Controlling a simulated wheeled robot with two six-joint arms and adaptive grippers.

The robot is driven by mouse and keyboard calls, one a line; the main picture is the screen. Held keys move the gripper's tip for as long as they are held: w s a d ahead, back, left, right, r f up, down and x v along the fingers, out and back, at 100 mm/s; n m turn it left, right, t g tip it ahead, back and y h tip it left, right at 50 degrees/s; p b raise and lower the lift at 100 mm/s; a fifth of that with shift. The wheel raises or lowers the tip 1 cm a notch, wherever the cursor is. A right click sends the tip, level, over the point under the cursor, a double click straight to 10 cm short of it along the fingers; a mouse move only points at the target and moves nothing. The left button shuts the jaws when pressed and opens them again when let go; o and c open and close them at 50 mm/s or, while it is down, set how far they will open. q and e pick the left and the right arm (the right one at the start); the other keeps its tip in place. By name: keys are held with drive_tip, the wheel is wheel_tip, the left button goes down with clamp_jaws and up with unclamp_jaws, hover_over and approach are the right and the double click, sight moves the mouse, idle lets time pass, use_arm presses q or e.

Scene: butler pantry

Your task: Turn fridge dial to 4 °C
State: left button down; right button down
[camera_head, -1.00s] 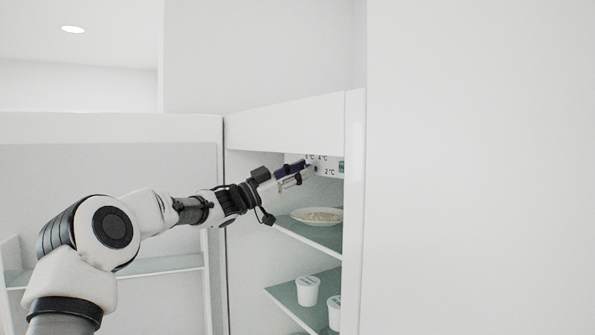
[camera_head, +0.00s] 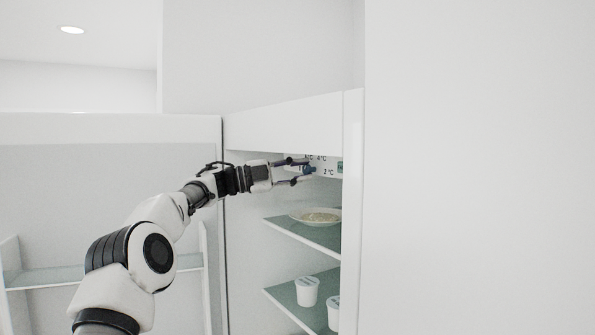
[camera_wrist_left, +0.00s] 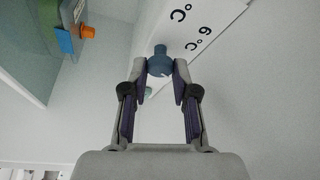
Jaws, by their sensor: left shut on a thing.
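The fridge dial (camera_wrist_left: 160,62) is a small blue knob on the white control panel (camera_head: 328,172) at the top inside the open fridge. My left gripper (camera_wrist_left: 160,72) is shut on it, with a fingertip on each side. In the head view my left gripper (camera_head: 306,170) reaches in from the left, fingers one above the other at the dial. The wrist view shows "6 °C" and another mark cut off. I cannot tell which mark the dial points at. My right gripper is not in view.
Below the dial, a plate of food (camera_head: 318,216) sits on a glass shelf (camera_head: 285,231). White tubs (camera_head: 307,291) stand on the shelf below. The open fridge door (camera_head: 110,190) is on the left, and a white wall (camera_head: 480,180) fills the right.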

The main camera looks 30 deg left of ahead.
use_arm(q)
drive_tip(key=shift+r+m, duration=0.35)
drive_tip(key=shift+m, duration=0.15)
drive_tip(key=c, duration=1.2)
unclamp_jaws()
drive_tip(key=shift+c, duration=0.2)
drive_tip(key=o, duration=0.3)
drive_tip(key=shift+w, duration=0.2)
drive_tip(key=shift+o, duration=0.2)
drive_tip(key=shift+w+f, duration=0.35)
drive_tip(key=v, duration=1.2)
drive_tip(key=shift+r, duration=0.2)
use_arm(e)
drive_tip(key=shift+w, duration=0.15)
use_arm(q)
drive_tip(key=shift+d, duration=0.1)
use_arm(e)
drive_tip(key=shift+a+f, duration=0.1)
